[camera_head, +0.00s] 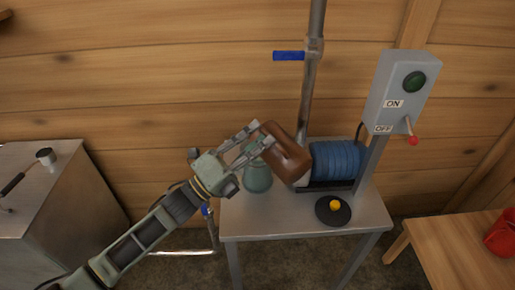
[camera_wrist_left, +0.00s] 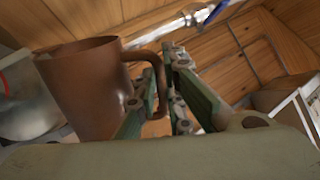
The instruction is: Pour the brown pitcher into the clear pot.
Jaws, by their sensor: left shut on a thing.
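The brown pitcher (camera_head: 289,158) is tilted in the head view, above the metal table and beside the blue coil. My left gripper (camera_head: 262,139) is shut on the pitcher's handle, which shows between the fingers in the left wrist view (camera_wrist_left: 158,90). The pitcher body (camera_wrist_left: 88,88) fills the left of that view. The clear pot (camera_head: 257,177), greenish glass, stands on the table just below and left of the pitcher. The gripper and pitcher partly cover its top. I cannot tell whether any liquid flows. My right gripper is not in view.
The metal table (camera_head: 245,221) also holds the blue coil (camera_head: 336,160) and a black disc with a yellow knob (camera_head: 333,210). A grey control box (camera_head: 401,92) and a vertical pipe (camera_head: 309,90) rise behind. A wooden table (camera_head: 455,250) is at right, a metal cabinet (camera_head: 60,190) at left.

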